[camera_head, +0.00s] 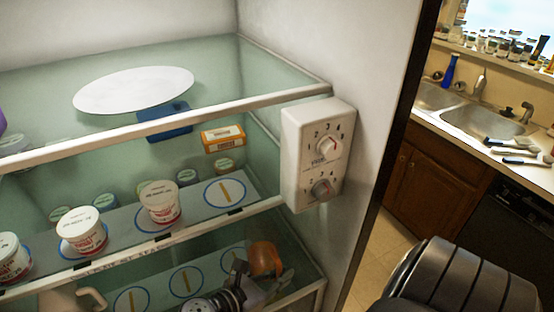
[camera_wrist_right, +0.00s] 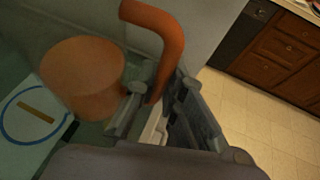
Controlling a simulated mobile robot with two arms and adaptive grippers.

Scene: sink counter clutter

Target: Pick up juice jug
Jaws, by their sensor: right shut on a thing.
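The orange juice jug (camera_head: 265,258) stands on the lower fridge shelf near its right wall, mostly hidden behind my gripper. In the right wrist view its round orange body (camera_wrist_right: 82,75) and curved handle (camera_wrist_right: 165,45) show. My right gripper (camera_head: 252,284) is low in the fridge, in front of the jug. In the wrist view the fingers (camera_wrist_right: 158,108) lie on either side of the handle's lower end and are shut on it. My left gripper is not in view.
White tubs (camera_head: 160,203) and a small orange carton (camera_head: 223,138) stand on the shelf above. A control box (camera_head: 318,152) juts from the right wall. A pale handle (camera_head: 92,298) shows at lower left. A sink counter (camera_head: 470,118) is outside, right.

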